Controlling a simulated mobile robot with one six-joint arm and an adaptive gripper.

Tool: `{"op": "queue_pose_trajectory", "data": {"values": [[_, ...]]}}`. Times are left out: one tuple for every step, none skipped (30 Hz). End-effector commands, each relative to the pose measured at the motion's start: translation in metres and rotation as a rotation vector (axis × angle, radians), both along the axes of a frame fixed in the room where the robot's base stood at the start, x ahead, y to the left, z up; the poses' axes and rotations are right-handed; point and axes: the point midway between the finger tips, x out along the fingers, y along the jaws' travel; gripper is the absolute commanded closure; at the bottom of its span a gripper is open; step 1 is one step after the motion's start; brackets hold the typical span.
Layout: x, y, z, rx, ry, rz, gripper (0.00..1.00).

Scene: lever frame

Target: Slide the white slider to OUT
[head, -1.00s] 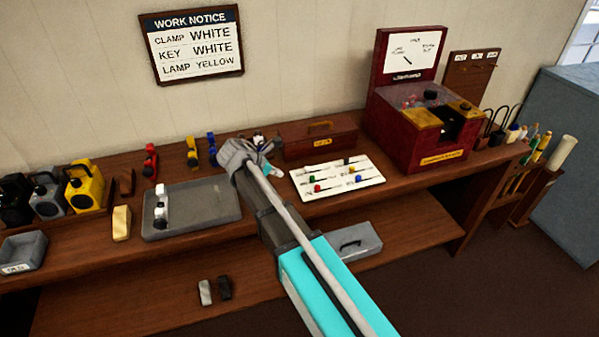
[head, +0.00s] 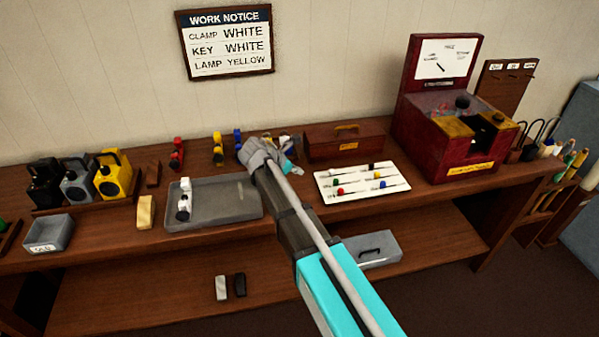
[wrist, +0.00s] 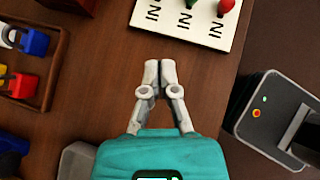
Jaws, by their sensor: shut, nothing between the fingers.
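The white slider board (head: 348,191) lies on the bench right of my gripper. Its green knob (head: 337,181), red knob (head: 341,191), black knob (head: 372,166), yellow knob (head: 378,174) and blue knob (head: 383,184) show. I cannot make out a white knob against the board. In the wrist view the board's near edge (wrist: 180,30) shows IN labels, a green knob and a red knob. My gripper (wrist: 152,66) is shut and empty over bare wood, short of that edge. In the head view my wrist mostly hides it; its pale tips (head: 297,170) show beside the board.
A dark red box (head: 345,147) stands behind the board, and a larger red machine (head: 440,150) to its right. A grey tray (head: 225,212) lies left of my arm. A wooden rack (wrist: 42,95) with coloured pieces is left in the wrist view.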

Motion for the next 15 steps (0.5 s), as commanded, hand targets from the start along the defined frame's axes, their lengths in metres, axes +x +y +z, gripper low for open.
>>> {"op": "queue_pose_trajectory", "data": {"values": [[0.002, -0.003, -0.006, 0.000, 0.000, -0.001, 1.00], [0.003, -0.005, -0.008, 0.000, 0.000, -0.001, 1.00], [0.005, -0.007, -0.011, 0.000, 0.000, -0.001, 1.00], [0.006, -0.009, -0.013, 0.000, 0.000, -0.002, 1.00], [0.007, -0.011, -0.016, 0.000, 0.000, -0.002, 1.00], [0.009, -0.014, -0.019, 0.000, 0.000, -0.001, 1.00], [0.010, -0.016, -0.021, 0.000, -0.001, -0.002, 1.00], [0.012, -0.018, -0.023, 0.000, -0.001, -0.002, 1.00], [0.014, -0.021, -0.026, 0.000, -0.001, -0.002, 1.00], [0.015, -0.023, -0.029, 0.000, -0.001, -0.002, 1.00], [0.017, -0.025, -0.031, 0.000, -0.001, -0.002, 1.00], [0.018, -0.028, -0.034, 0.000, 0.000, -0.001, 1.00], [0.020, -0.030, -0.036, 0.000, 0.000, -0.001, 1.00], [0.021, -0.032, -0.039, 0.000, 0.000, -0.001, 1.00], [0.023, -0.035, -0.042, 0.000, 0.000, -0.001, 1.00]]}}
